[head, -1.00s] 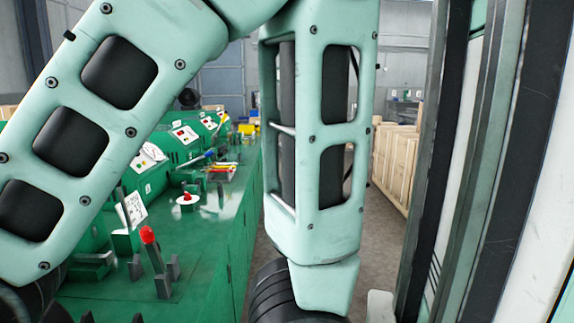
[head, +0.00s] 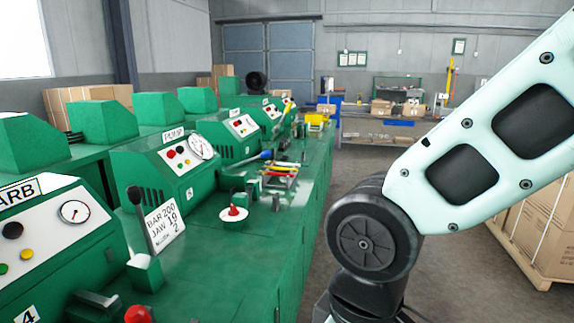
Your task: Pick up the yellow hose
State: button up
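Several short coloured hoses lie side by side on the green bench in the head view. A yellow hose (head: 279,174) appears among them, close to red ones; at this distance I cannot make out its ends. My arm crosses the right side of the view, with its dark joint over the aisle, to the right of the bench and well apart from the hoses. My gripper is out of the picture, so its opening and anything in it are hidden.
Green crimper machines (head: 165,165) line the bench (head: 240,270). Wooden crates (head: 540,225) are at right; the aisle floor between is open.

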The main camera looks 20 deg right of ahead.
aim_at(264, 167)
jog(key=i+l, duration=0.6)
jog(key=u, duration=0.25)
jog(key=i+l+u, duration=0.1)
jog(key=u, duration=0.25)
jog(key=i+l+u, duration=0.1)
jog(key=l+u, duration=0.45)
jog(key=u, duration=0.15)
jog(key=i+l+u, duration=0.15)
jog(key=l+u, duration=0.15)
jog(key=l, duration=0.95)
jog(key=l+u, duration=0.35)
jog(key=l, duration=2.15)
